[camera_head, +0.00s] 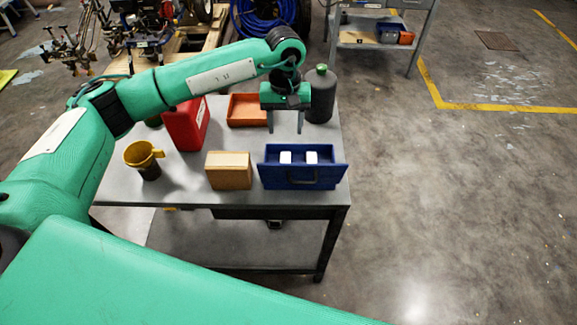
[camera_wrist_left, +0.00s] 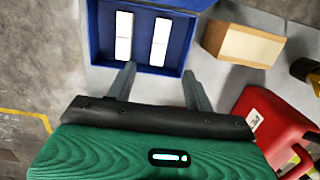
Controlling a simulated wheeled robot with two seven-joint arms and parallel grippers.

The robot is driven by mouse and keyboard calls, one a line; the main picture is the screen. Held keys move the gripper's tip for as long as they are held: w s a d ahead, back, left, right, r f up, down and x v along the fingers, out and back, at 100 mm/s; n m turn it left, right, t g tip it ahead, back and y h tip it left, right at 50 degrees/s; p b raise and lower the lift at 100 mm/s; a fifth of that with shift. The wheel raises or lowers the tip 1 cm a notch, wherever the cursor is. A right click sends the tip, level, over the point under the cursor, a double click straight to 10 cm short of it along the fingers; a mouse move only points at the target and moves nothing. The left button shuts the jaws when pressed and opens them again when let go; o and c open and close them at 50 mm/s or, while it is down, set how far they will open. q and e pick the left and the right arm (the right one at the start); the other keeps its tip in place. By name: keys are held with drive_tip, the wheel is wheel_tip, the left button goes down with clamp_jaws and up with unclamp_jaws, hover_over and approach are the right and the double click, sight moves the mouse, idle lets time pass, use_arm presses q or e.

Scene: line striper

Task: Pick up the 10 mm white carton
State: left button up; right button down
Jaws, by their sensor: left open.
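Two white cartons stand side by side in a blue bin (camera_head: 275,181) at the front right of the grey table. The left carton (camera_head: 285,157) and the right carton (camera_head: 311,157) look alike in the head view, and I cannot tell which is 10 mm. The wrist view shows both cartons, (camera_wrist_left: 124,36) and (camera_wrist_left: 160,41), inside the blue bin (camera_wrist_left: 183,55). My left gripper (camera_head: 285,128) is open and empty, behind and above the bin, with its fingers pointing down. In the wrist view its fingertips (camera_wrist_left: 159,70) appear near the bin's rim. My right gripper is not in view.
A wooden block (camera_head: 228,171) stands left of the bin. Further left are a yellow-topped cup (camera_head: 145,155) and a red can (camera_head: 186,126). An orange tray (camera_head: 246,110) and a dark grey bottle (camera_head: 320,95) stand behind. Floor right of the table is clear.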

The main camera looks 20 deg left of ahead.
use_arm(q)
drive_tip(key=f, duration=0.1)
drive_tip(key=p, duration=0.3)
hover_over(285, 160)
drive_tip(key=f, duration=0.8)
drive_tip(key=shift+s+d+f, duration=0.15)
drive_tip(key=shift+d+f, duration=0.1)
drive_tip(key=shift+f, duration=0.1)
drive_tip(key=shift+s+f+p, duration=0.2)
drive_tip(key=shift+f+p, duration=0.2)
drive_tip(key=shift+p, duration=0.15)
drive_tip(key=f+p, duration=0.2)
drive_tip(key=f, duration=0.1)
drive_tip(key=shift+s+f, duration=0.1)
drive_tip(key=shift+s, duration=0.1)
drive_tip(key=shift+f, duration=0.55)
drive_tip(key=c, duration=1.1)
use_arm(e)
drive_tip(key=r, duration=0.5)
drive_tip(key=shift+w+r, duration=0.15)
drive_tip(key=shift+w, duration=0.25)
